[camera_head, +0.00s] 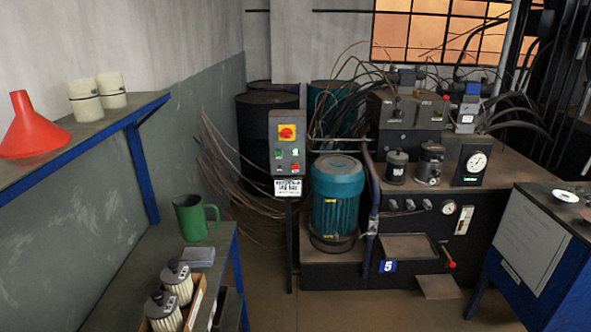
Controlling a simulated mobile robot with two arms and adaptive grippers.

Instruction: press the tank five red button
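A grey control box (287,152) stands upright on a dark post, left of the machine. A small red button (295,167) sits at its lower right, with small green parts beside and above it. A red rotary switch on a yellow plate (287,132) is at its top. A white label with unreadable text (288,187) hangs below. A teal motor (337,200) stands between box and tank. Neither gripper is in view.
A bench with a green mug (195,217) and filter cartridges (178,282) stands at left, below a shelf with a red funnel (32,128). Floor (340,310) is clear before the box. A red-tipped lever (449,263) projects from the tank.

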